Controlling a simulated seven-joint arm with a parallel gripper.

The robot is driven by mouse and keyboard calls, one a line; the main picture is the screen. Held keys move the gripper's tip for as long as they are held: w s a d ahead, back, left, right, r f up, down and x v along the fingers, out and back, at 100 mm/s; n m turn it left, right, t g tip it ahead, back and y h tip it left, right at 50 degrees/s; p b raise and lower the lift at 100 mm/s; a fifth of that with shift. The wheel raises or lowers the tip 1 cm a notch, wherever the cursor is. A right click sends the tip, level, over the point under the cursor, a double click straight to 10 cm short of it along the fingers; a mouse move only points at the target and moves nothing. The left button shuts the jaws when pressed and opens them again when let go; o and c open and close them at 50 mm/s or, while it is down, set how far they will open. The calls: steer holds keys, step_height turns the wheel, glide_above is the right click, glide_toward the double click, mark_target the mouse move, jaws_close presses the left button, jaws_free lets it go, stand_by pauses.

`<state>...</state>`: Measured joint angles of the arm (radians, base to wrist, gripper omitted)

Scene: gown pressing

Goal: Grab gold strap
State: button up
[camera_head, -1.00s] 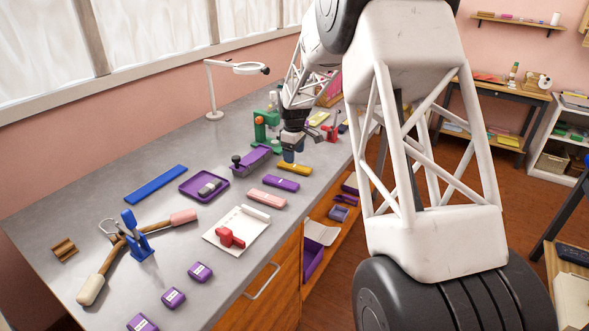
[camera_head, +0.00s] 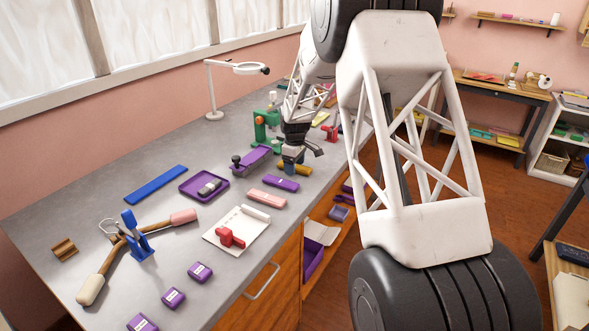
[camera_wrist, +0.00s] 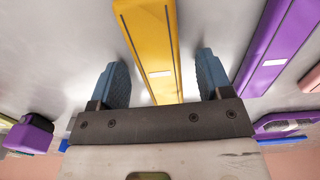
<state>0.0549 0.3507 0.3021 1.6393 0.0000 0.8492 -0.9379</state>
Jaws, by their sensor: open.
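The gold strap (camera_wrist: 150,38), a long golden-yellow bar with a small pale label, lies on the grey bench top. In the wrist view it runs from the top edge down between my two blue fingers. In the head view the gold strap (camera_head: 297,170) is partly hidden by my gripper (camera_head: 292,162), which is above and close to it. My gripper (camera_wrist: 162,75) is open in the wrist view, one finger on each side of the strap, with gaps showing. I cannot tell how far above the bench the fingertips are.
A purple bar (camera_wrist: 277,45) lies right of the strap in the wrist view. In the head view the purple bar (camera_head: 282,184) and a pink bar (camera_head: 267,199) lie nearer. A purple tool (camera_head: 251,158) and green press (camera_head: 264,130) stand left. The bench's right edge is close.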

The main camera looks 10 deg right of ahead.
steer(key=c, duration=1)
steer(key=shift+r, duration=0.2)
steer(key=shift+r, duration=1.45)
steer(key=shift+s+r, duration=0.2)
steer(key=shift+s, duration=0.1)
steer(key=s, duration=0.5)
steer(key=s+r, duration=0.1)
steer(key=s, duration=0.9)
steer(key=shift+s+a+r, duration=0.15)
steer(key=shift+s+a, duration=0.05)
steer(key=shift+a, duration=0.2)
